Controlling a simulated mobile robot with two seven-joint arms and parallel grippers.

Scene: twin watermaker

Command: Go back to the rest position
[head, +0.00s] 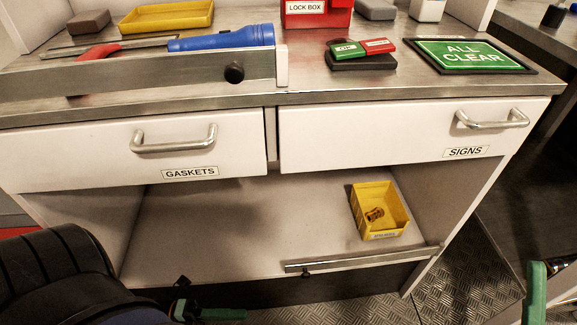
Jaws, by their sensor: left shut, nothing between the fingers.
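My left gripper (220,314) is at the bottom edge, left of centre, in front of the cabinet's open lower shelf. It is low in the picture, its green fingers are shut and it holds nothing. My dark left arm comes in from the lower left corner. Part of my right gripper (537,290) shows at the lower right edge, with a green finger upright beside the cabinet. The rest of it is cut off, so its opening cannot be told.
The workbench (420,92) has two shut drawers, GASKETS (90,155) and SIGNS (370,135). A yellow bin (394,205) with a brass fitting sits on the lower shelf. A blue flashlight (225,38) and an ALL CLEAR sign (470,55) lie on top. Patterned floor shows below.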

